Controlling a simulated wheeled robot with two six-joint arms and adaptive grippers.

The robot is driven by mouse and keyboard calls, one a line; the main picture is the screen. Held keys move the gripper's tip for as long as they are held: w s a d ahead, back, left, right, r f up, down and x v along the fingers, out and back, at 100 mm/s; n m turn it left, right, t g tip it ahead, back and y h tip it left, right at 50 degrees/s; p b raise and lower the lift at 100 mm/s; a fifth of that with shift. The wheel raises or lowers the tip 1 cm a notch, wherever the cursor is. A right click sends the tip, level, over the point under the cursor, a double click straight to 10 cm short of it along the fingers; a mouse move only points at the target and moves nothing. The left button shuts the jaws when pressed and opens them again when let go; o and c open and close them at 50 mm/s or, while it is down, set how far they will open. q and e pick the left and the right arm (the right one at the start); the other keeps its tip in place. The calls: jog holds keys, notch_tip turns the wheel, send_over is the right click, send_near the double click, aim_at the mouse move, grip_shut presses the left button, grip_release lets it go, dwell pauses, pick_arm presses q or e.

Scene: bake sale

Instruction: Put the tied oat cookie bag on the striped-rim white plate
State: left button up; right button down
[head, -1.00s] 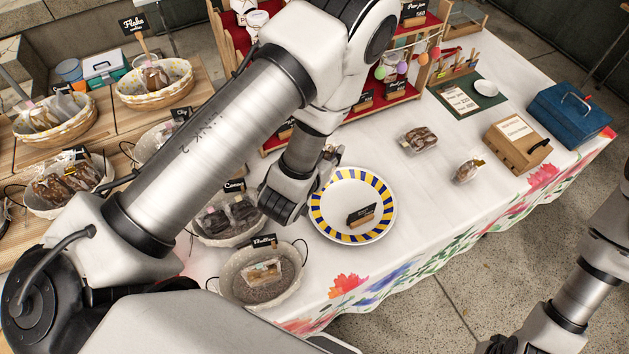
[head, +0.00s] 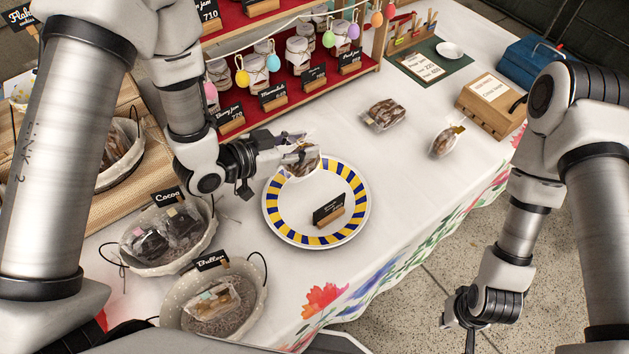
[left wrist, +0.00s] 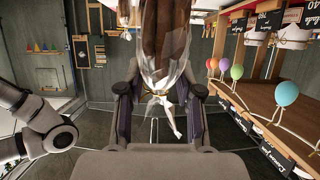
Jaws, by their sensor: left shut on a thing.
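The striped-rim white plate (head: 285,222), with a yellow and blue rim, lies on the tablecloth in the middle of the head view. A small black sign on a wooden base (head: 330,209) stands on it. My left gripper (head: 298,152) is shut on the tied oat cookie bag (head: 303,166) over the plate's far-left rim; its height is hard to judge. In the left wrist view the clear bag (left wrist: 165,40) with brown contents shows its tied neck between the fingers. My right gripper (head: 468,318) hangs over the floor off the table's front edge; its fingers are unclear.
A Cocoa basket (head: 205,240) and a Butter basket (head: 258,305) stand left of the plate. A jam shelf (head: 290,100) rises behind. Two bags (head: 384,114) (head: 446,141) and a wooden box (head: 490,105) lie right. The cloth right of the plate is clear.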

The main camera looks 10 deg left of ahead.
aim_at(301, 166)
pick_arm(q)
notch_tip(301, 166, down, 7)
jog(key=shift+w+a+f, duration=0.1)
jog(key=o, duration=0.8)
jog(key=shift+f, duration=0.15)
jog(key=shift+r, duration=0.25)
jog(key=shift+v, duration=6)
